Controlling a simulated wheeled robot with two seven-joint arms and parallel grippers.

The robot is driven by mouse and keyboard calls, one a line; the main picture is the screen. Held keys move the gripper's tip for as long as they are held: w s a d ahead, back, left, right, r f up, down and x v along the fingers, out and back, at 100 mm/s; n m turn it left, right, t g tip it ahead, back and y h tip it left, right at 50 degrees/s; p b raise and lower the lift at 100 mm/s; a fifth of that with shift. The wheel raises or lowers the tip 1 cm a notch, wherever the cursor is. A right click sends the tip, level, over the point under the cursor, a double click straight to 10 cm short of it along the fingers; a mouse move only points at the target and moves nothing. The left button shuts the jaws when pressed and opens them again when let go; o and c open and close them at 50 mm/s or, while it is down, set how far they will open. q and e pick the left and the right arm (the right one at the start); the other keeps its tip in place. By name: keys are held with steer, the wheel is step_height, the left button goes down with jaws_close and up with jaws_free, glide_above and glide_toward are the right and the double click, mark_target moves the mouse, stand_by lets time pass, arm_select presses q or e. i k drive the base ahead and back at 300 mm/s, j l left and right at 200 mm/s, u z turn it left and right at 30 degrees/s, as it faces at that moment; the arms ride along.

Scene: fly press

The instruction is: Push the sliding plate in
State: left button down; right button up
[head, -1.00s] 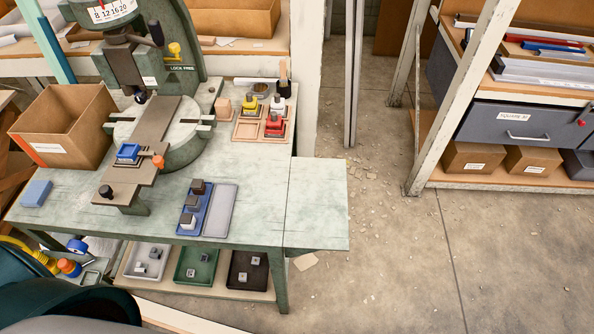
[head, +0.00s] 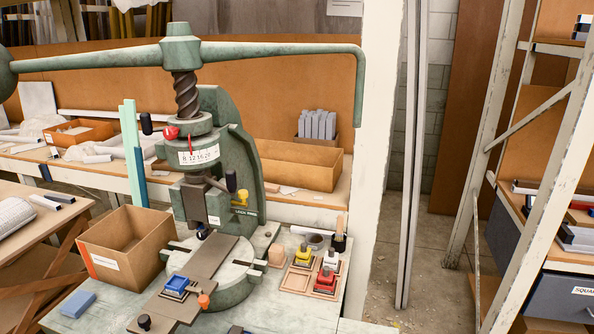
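The sliding plate (head: 216,257) is a brown-grey bar lying across the round bed of the green fly press (head: 240,140). Its near end sticks out over the bench toward me. A blue block-like fixture (head: 177,285) sits on the plate, with an orange knob (head: 204,300) at its right side and a dark knob (head: 144,322) at the near end. The press ram is above the plate's far part. Neither of my grippers shows in the head view.
An open cardboard box (head: 126,248) stands left of the press, with a blue block (head: 77,304) in front of it. Right of the press is a wooden tray (head: 297,281) with yellow, white and red-topped pieces. The press's long handle bar (head: 95,57) spans above. A shelf rack stands at right.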

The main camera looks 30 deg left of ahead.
mark_target(161, 314)
steer(key=u, duration=1.75)
